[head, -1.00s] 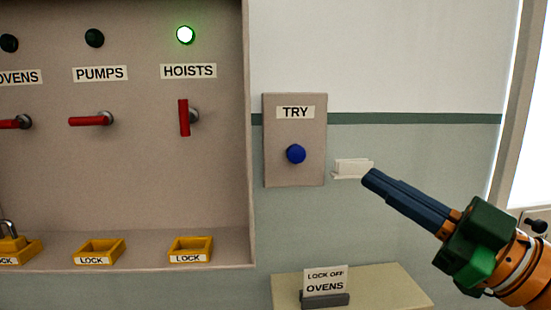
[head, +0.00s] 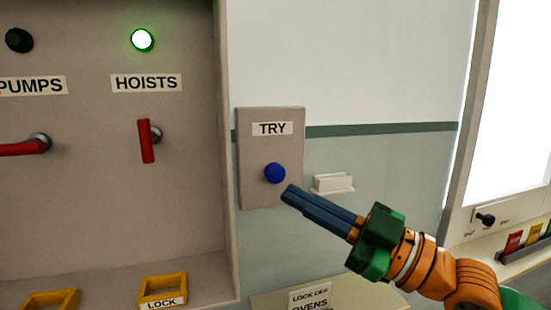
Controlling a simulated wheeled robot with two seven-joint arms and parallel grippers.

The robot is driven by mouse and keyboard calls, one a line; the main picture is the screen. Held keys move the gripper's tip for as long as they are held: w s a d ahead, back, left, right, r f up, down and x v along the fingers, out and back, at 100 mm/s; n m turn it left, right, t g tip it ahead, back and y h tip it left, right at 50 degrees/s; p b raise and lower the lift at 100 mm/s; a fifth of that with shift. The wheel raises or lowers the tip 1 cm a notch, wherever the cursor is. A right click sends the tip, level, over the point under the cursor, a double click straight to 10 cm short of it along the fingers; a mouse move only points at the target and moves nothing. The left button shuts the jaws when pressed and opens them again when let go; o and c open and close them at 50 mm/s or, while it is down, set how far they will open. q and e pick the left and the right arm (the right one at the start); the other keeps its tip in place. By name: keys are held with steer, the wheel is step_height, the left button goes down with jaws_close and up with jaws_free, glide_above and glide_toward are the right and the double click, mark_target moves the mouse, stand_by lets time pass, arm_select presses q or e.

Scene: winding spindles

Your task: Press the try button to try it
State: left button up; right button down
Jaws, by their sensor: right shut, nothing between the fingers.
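The blue try button (head: 274,173) sits on a grey plate (head: 257,198) under a TRY label (head: 272,128), on the wall right of the panel. My right gripper (head: 288,194) is shut and empty. Its dark blue fingertips are just below and right of the button in the picture. I cannot tell whether they touch it or the plate. My left gripper is not in view.
The panel (head: 110,200) holds a lit green HOISTS lamp (head: 142,40), a dark PUMPS lamp (head: 19,40), red handles and yellow LOCK trays. A small white holder (head: 332,183) is on the wall behind my right fingers. A card reading OVENS (head: 310,299) stands below.

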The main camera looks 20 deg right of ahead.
mark_target(269, 174)
arm_select(q)
steer(key=shift+b, duration=0.45)
arm_select(e)
steer(key=w, duration=0.5)
steer(key=shift+a, duration=0.1)
stand_by(1.4)
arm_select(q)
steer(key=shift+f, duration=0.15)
arm_select(e)
steer(key=shift+w, duration=0.45)
arm_select(q)
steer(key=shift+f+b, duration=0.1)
steer(key=shift+b, duration=0.2)
arm_select(e)
steer(key=shift+w, duration=0.45)
stand_by(0.4)
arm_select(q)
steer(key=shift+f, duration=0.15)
arm_select(e)
steer(key=shift+s, duration=0.9)
